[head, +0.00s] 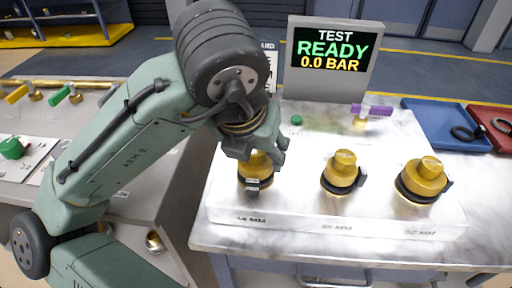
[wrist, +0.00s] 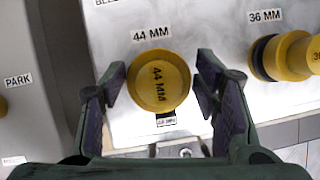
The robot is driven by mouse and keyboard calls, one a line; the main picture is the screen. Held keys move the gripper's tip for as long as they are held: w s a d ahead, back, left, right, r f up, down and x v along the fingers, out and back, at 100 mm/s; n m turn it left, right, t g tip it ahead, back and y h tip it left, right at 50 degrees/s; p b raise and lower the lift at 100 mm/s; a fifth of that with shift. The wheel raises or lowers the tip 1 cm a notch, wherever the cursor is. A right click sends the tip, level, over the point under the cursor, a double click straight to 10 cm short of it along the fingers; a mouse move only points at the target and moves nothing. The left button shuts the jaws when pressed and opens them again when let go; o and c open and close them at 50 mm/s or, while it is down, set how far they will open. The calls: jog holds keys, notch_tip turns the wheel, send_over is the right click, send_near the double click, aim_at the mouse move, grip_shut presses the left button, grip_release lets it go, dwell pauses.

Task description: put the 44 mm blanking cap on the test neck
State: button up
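The yellow 44 mm blanking cap (head: 256,172) sits at the left of a white block (head: 340,224) on the bench. In the wrist view the cap (wrist: 159,82) shows "44 MM" on its top, and the block carries a matching label above it. My gripper (head: 255,146) is over this cap, pointing down. In the wrist view my gripper (wrist: 163,86) is open, with one finger on each side of the cap and gaps on both sides. I cannot make out for certain which fitting is the test neck.
Two more yellow caps, the middle one (head: 343,172) and the right one (head: 422,180), stand to the right. Behind are a purple-handled valve (head: 371,110) and a screen (head: 334,50) reading "TEST READY 0.0 BAR". Blue (head: 446,124) and red (head: 494,125) trays lie at the right.

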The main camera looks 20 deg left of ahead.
jog(key=o, duration=0.4)
jog(key=v, duration=1.2)
dwell(0.4)
